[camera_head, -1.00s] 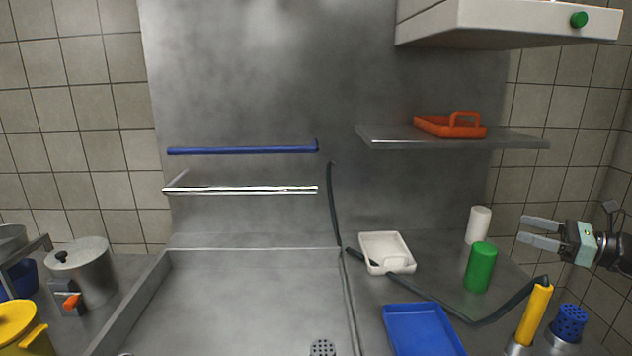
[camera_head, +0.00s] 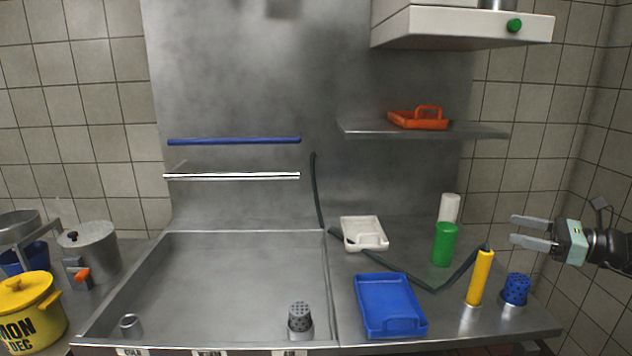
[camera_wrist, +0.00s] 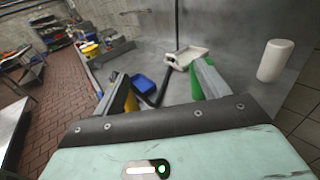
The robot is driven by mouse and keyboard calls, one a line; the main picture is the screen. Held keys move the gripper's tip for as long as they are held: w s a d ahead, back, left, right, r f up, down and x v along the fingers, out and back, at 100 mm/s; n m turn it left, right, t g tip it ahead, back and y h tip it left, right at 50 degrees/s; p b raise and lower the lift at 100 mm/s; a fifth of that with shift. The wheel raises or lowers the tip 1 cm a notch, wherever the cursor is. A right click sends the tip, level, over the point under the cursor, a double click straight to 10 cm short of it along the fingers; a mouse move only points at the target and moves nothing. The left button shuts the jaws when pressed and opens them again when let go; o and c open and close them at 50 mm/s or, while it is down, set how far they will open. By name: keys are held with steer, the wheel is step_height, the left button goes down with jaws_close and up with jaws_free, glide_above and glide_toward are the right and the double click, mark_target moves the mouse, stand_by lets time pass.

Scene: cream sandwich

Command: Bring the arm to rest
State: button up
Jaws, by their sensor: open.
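My gripper (camera_head: 532,233) is at the right side of the head view, above the right end of the steel counter. Its two fingers point left and are spread apart with nothing between them. In the wrist view, my gripper (camera_wrist: 163,88) also shows spread fingers. A white tray (camera_wrist: 187,57) and a blue tray (camera_wrist: 144,83) lie beyond the fingertips there. The yellow handle and the green cylinder are partly hidden behind the fingers in that view.
The green cylinder (camera_head: 444,245), white cylinder (camera_head: 449,207), yellow handle (camera_head: 480,277) with its dark hose and blue perforated cup (camera_head: 515,289) stand on the counter, left of and below my gripper. A shelf (camera_head: 420,131) holds an orange tray (camera_head: 420,119). A wide sink (camera_head: 220,285) is empty in its middle.

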steer(key=s+a+n+g+h, duration=0.2)
steer(key=s+a+n+g, duration=0.55)
steer(key=a, duration=0.55)
steer(key=s+a+n+g+h, duration=0.3)
steer(key=s+a+n+g, duration=0.5)
steer(key=a, duration=0.6)
steer(key=s+a+f+n+t+h+b, duration=0.1)
steer(key=s+n+h, duration=0.3)
steer(key=s+n, duration=0.4)
steer(key=s+a+f+n+t+h+b, duration=0.1)
steer(key=s+a+f+n+t+h, duration=0.1)
steer(key=s+n, duration=0.7)
steer(key=s+f+t+h, duration=0.1)
steer(key=s+t+h, duration=0.1)
steer(key=shift+s+h, duration=0.15)
steer(key=shift+h, duration=0.15)
steer(key=shift+f, duration=0.1)
